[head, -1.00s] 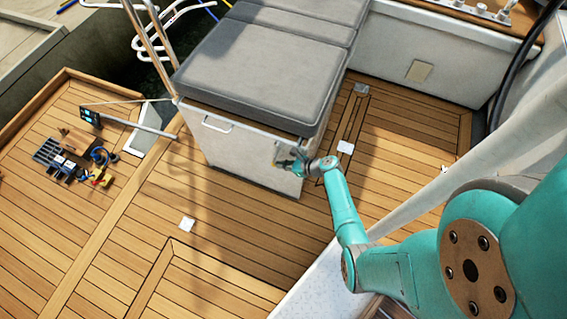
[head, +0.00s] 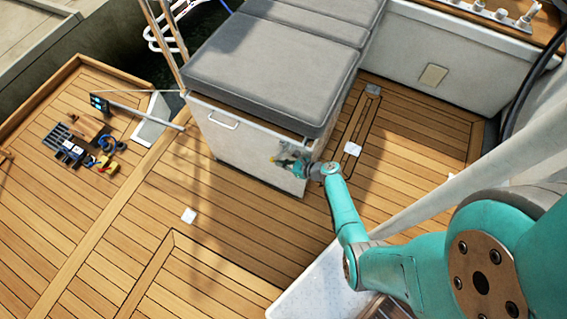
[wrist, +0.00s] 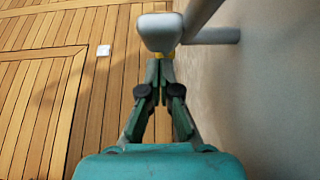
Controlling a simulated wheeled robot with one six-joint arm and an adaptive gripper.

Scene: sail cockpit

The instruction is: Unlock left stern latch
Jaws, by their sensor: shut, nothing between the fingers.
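A pale grey latch handle (wrist: 160,33) with a rounded block end shows in the wrist view, with a bar running right to the cabinet wall. My gripper (wrist: 159,68) is shut and empty, its fingertips close below the block; I cannot tell whether they touch it. A small yellow part shows just behind the tips. In the head view my gripper (head: 284,161) is at the right part of the white cabinet's front face (head: 240,150). It hides most of the latch there.
A grey cushion (head: 265,65) tops the cabinet, and a thin handle (head: 223,122) is on its front's upper left. Tools and a grey grate (head: 70,143) lie on the left deck. White squares (head: 188,216) lie on the planks.

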